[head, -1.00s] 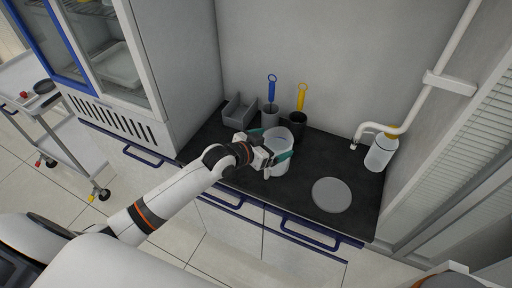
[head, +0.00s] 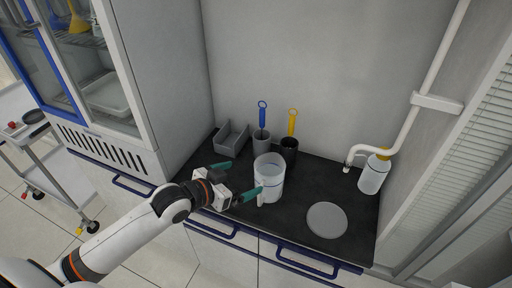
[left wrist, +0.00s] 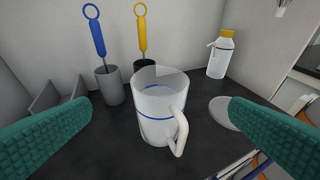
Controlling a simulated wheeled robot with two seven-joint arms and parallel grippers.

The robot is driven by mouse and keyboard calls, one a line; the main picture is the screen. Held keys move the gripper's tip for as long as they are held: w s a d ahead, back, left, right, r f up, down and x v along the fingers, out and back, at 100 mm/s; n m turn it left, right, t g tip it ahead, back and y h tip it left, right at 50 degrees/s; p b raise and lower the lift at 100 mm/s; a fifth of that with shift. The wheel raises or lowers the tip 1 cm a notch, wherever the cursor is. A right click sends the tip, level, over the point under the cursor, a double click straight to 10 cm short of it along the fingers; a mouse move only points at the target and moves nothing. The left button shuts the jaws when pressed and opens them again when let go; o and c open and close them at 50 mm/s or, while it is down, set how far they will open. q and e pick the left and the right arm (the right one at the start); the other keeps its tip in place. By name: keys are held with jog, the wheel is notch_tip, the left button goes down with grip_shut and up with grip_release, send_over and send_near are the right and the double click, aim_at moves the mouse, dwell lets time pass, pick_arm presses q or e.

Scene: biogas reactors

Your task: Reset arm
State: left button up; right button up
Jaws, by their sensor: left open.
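My left gripper (head: 240,180) is open, with its two green fingers spread apart and nothing between them. It is at the left of a translucent white pitcher (head: 269,178), which stands upright on the black counter. In the left wrist view the pitcher (left wrist: 160,108) stands ahead, between and beyond the two fingertips, with its handle toward the right. No contact between fingers and pitcher shows in that view. My right gripper is in neither view.
Behind the pitcher stand a grey cup (head: 262,143) with a blue-handled tool and a dark cup (head: 289,149) with a yellow-handled tool. A grey bin (head: 231,138) is at the left. A round grey disc (head: 327,220) and a yellow-capped bottle (head: 373,175) are at the right.

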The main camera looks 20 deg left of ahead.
pick_arm(q)
jog(key=s+d+f+n+g+y, duration=0.1)
jog(key=s+f+g+y, duration=0.3)
jog(key=s, duration=0.7)
jog(key=s+f+n+g+y, duration=0.15)
jog(key=s+f+g, duration=0.35)
jog(key=s, duration=0.6)
notch_tip(320, 180, down, 26)
jog(key=s+g, duration=0.1)
jog(key=s, duration=0.1)
jog(key=s+a+f+g+b, duration=0.1)
jog(key=s+a+f, duration=0.1)
jog(key=s+f, duration=1.4)
notch_tip(320, 180, down, 3)
jog(key=shift+s+a+r, duration=0.15)
jog(key=shift+s+a, duration=0.15)
